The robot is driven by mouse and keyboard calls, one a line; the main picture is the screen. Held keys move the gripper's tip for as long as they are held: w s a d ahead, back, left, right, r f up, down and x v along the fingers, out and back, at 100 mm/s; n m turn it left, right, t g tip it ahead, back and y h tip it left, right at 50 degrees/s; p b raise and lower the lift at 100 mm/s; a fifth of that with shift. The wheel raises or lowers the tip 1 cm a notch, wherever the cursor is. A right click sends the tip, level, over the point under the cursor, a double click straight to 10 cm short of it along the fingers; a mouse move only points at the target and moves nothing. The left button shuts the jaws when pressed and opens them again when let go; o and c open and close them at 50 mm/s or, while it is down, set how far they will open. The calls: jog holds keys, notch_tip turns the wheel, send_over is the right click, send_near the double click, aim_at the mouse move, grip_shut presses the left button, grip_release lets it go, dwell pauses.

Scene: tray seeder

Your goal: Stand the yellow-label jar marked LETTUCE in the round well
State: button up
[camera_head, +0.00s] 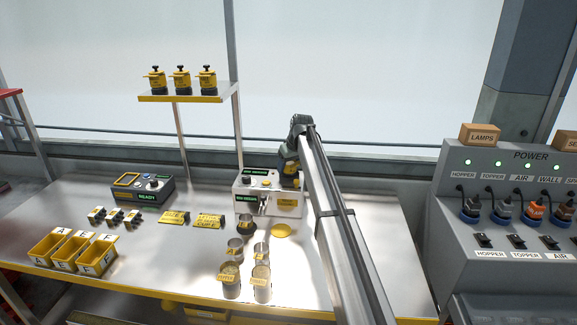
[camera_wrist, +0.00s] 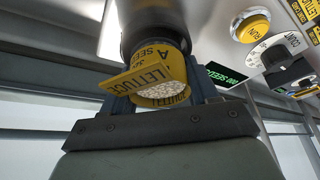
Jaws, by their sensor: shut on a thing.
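The yellow-label jar marked LETTUCE (camera_wrist: 150,72) is between the jaws of my gripper (camera_wrist: 160,100), which is shut on it. Pale seeds show in its open mouth. In the head view, my gripper (camera_head: 290,166) holds it over the right rear of the white seeder box (camera_head: 242,188). A dark round collar (camera_wrist: 150,22) lies just beyond the jar in the wrist view. I cannot tell whether this is the round well, or whether the jar is seated in it or just above it.
Several metal cups with yellow tags (camera_head: 231,289) stand at the table front. A yellow disc (camera_head: 281,230) lies before the box. The box carries a yellow RUN button (camera_wrist: 251,26) and a dark knob (camera_wrist: 288,70). A shelf (camera_head: 180,98) stands behind, with black-and-yellow canisters.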

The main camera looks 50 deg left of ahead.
jog(key=shift+s+d+f, duration=0.15)
jog(key=shift+d+f, duration=0.05)
jog(key=shift+f, duration=0.55)
jog(key=o, duration=1.1)
jog(key=shift+o, duration=0.5)
jog(key=shift+v, duration=0.85)
jog(key=v, duration=0.7)
jog(key=shift+a+r, duration=0.3)
jog(key=shift+r, duration=0.1)
